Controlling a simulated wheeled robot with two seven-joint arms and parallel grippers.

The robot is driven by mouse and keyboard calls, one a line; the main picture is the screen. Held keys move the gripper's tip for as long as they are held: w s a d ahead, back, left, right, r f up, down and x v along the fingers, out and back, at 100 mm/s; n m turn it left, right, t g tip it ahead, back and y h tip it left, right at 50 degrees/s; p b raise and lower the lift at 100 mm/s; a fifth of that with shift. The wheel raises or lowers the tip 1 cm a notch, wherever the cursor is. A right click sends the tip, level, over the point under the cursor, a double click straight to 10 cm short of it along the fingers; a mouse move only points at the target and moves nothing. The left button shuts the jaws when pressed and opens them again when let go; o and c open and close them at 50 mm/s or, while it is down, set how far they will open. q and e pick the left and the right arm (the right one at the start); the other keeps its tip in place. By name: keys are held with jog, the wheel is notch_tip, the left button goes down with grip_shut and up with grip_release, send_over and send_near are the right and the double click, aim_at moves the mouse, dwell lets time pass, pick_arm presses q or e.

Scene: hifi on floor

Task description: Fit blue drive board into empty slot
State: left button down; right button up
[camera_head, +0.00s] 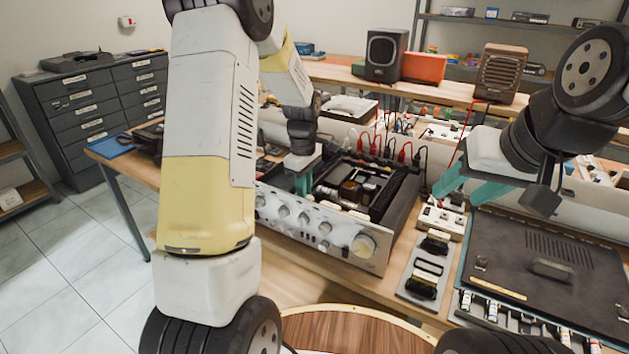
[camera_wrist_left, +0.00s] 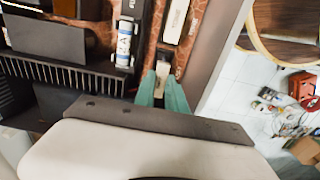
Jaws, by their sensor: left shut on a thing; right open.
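The hi-fi amplifier (camera_head: 318,232) sits on the bench with its top open and its row of knobs facing me. My left gripper (camera_head: 303,184) reaches down into its left end. In the left wrist view the left gripper (camera_wrist_left: 163,88) is shut on a small pale piece (camera_wrist_left: 162,68), mostly hidden between the teal fingers; I cannot tell its colour or whether it is seated. Brown circuit board and components lie around the fingertips. I cannot make out the empty slot. My right gripper (camera_head: 462,188) is open and empty, right of the amplifier.
A pale holder (camera_head: 409,282) with dark parts at both ends and an empty-looking middle frame stands right of the amplifier. A dark panel (camera_head: 545,262) lies farther right. Leads (camera_head: 405,150) stand behind the amplifier. A round wooden stool (camera_head: 350,330) is in front.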

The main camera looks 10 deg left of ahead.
pick_arm(q)
jog(key=c, duration=1.3)
grip_release()
jog(key=shift+r, duration=0.15)
notch_tip(320, 180, up, 8)
jog(key=shift+f, duration=0.25)
jog(key=s+r+m+t+h, duration=0.1)
jog(key=s+r+m+t, duration=0.2)
jog(key=s+r+m, duration=0.65)
jog(key=s+d+r+m+t, duration=0.1)
jog(key=s+r+m, duration=0.1)
jog(key=s, duration=0.5)
jog(key=s+d+r+m+t+h, duration=0.1)
jog(key=s+r+m+t, duration=0.1)
jog(key=s, duration=0.5)
jog(key=shift+s+r+m, duration=0.15)
jog(key=shift+s+m, duration=0.25)
jog(key=shift+m, duration=0.15)
